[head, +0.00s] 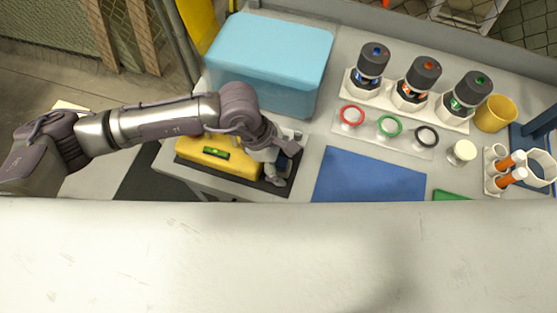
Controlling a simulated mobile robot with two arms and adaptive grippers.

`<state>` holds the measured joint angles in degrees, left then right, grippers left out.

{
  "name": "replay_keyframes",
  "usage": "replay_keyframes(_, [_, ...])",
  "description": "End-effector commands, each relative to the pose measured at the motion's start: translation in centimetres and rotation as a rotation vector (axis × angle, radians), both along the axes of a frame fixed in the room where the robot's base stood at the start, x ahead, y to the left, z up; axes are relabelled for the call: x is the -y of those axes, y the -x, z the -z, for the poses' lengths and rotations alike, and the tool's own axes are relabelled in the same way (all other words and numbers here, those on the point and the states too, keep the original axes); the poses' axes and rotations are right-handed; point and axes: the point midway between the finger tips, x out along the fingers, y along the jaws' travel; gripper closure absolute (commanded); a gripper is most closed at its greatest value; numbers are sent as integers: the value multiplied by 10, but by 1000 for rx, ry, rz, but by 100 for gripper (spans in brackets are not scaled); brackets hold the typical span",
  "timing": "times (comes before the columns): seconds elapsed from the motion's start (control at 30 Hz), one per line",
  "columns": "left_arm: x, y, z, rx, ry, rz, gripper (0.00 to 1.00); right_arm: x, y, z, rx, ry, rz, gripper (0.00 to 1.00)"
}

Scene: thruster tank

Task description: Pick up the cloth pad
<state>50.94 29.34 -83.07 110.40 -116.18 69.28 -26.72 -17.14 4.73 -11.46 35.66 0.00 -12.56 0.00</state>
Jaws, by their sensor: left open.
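My left gripper (283,164) is in the head view, above the right end of a dark tray (245,179). Its fingers are apart. A small blue patch shows between or just below the fingers, but I cannot tell what it belongs to. I cannot clearly make out the cloth pad; the gripper and wrist hide part of the tray. A yellow block-like thing (205,144) with a small green insert lies on the tray, just left of the gripper. My right gripper is not in view.
A light blue box (270,52) stands behind the left arm. To the right lie a blue mat (370,178) and coloured rings (389,126). Dark-capped canisters (422,74) stand in a white rack behind, near a yellow cup (496,113). Orange-and-white tubes (511,178) stand far right.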

Motion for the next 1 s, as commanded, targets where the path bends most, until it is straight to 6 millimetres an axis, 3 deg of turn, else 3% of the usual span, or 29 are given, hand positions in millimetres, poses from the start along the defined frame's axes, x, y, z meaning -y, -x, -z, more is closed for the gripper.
replay_keyframes(0.17, [0, 0, 1, 0, 0, 0, 24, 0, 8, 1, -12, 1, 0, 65])
replay_keyframes(0.5, [0, 0, 0, 0, 0, 0, 81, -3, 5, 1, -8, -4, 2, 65])
replay_keyframes(0.57, [0, 0, 0, 0, 1, 0, 88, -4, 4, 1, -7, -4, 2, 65])
replay_keyframes(0.83, [0, 0, -1, 1, 1, 1, 88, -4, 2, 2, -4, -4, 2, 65])
replay_keyframes(1.0, [0, -1, -12, 4, 2, 2, 88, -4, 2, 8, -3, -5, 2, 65])
